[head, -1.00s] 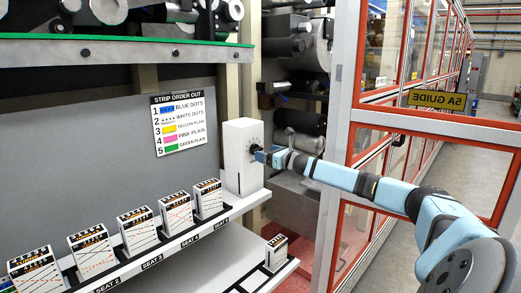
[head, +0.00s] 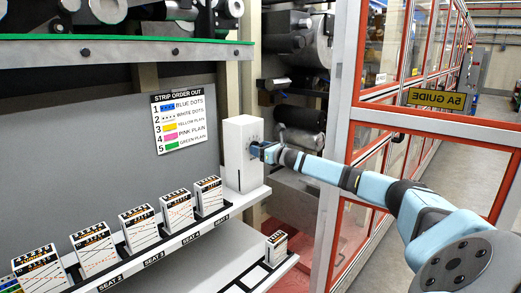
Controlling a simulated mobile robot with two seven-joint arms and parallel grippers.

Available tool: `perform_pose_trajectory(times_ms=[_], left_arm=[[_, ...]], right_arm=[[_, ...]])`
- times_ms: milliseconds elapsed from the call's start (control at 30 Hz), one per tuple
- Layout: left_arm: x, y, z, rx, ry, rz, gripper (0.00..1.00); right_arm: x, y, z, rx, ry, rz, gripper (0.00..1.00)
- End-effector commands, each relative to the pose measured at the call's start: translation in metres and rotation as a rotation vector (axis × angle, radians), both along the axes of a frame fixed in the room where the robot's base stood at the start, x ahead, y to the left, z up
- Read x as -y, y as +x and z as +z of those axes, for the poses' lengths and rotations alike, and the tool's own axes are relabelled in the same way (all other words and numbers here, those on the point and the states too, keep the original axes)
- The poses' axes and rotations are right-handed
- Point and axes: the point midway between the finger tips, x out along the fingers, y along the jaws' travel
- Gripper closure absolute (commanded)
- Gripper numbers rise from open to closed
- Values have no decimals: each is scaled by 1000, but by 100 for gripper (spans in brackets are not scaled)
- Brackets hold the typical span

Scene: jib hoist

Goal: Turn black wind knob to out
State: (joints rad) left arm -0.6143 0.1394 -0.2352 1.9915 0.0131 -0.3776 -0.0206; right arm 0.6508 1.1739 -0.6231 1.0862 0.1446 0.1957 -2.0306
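A white box (head: 238,155) with a dial face on its right side stands at the right end of the shelf. My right gripper (head: 257,150) is at that dial face, with its fingers at or over the spot where the knob sits. The black wind knob is hidden or too small to make out behind the fingers. I cannot tell whether the fingers are closed on it. My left gripper is not in view.
Several white cartons (head: 139,227) stand in marked seats along the shelf (head: 185,245). A small carton (head: 276,247) is on a lower ledge. A strip order sign (head: 181,121) hangs behind. Red-framed glass guard panels (head: 350,245) stand close to the right of my arm.

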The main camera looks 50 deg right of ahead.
Motion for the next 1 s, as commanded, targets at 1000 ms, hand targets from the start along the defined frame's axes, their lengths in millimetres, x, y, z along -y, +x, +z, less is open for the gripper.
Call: perform_pose_trajectory(times_ms=[1000], left_arm=[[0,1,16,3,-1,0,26]], right_arm=[[2,0,3,32,526,-2,66]])
